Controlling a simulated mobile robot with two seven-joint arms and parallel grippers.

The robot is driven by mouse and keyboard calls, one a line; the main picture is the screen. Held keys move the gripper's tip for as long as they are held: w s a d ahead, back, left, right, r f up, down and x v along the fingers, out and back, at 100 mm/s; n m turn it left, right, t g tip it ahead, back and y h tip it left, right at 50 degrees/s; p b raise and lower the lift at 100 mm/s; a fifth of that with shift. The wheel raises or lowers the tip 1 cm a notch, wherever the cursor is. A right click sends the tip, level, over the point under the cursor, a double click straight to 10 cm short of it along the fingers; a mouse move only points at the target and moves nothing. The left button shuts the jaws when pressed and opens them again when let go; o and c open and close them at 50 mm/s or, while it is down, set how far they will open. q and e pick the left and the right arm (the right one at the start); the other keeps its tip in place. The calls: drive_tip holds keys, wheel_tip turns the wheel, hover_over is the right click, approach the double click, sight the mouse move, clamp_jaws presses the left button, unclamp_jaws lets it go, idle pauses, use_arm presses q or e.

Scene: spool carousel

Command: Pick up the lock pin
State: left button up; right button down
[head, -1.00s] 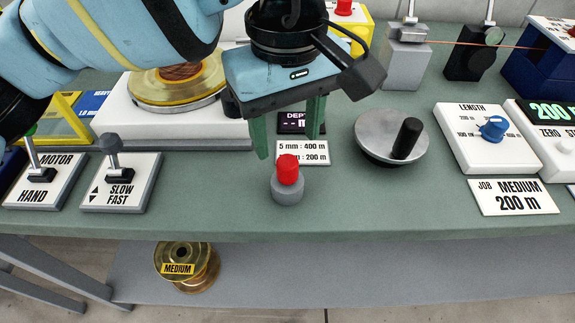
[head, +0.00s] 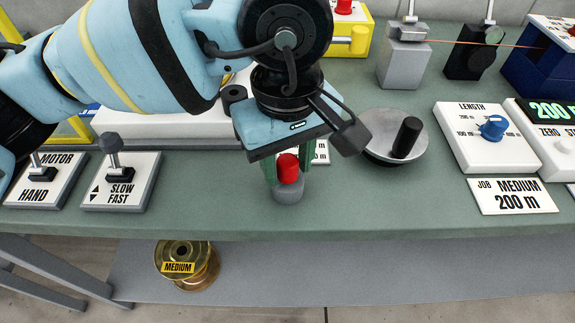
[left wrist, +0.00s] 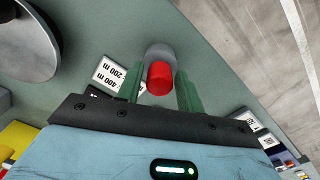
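The lock pin (head: 288,168) has a red cylindrical head and stands upright in a small grey round holder (head: 288,190) near the table's front edge. My left gripper (head: 287,172) is lowered around it with green fingers. In the left wrist view the red head (left wrist: 160,77) lies between the two fingers (left wrist: 160,92), with a gap showing on the right side and little or none on the left. The fingers look open. In the head view the red head partly hides them. My right gripper is not in view.
A crank disc (head: 395,138) with a black knob stands just right of my left gripper. A slow/fast lever box (head: 120,182) is to the left. A length dial box (head: 490,138) and job card (head: 512,196) are to the right. A medium spool (head: 187,266) sits on the lower shelf.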

sight(288, 161)
use_arm(q)
drive_tip(key=c, duration=0.7)
drive_tip(key=shift+o, duration=0.2)
drive_tip(key=shift+r+p, duration=0.3)
drive_tip(key=shift+r, duration=0.2)
wheel_tip(288, 161, up, 3)
drive_tip(key=shift+r+p, duration=0.15)
drive_tip(key=shift+p, duration=0.8)
drive_tip(key=s+p, duration=0.1)
drive_tip(key=s, duration=1.5)
drive_tip(key=shift+r+p, duration=0.3)
drive_tip(key=shift+r, duration=0.05)
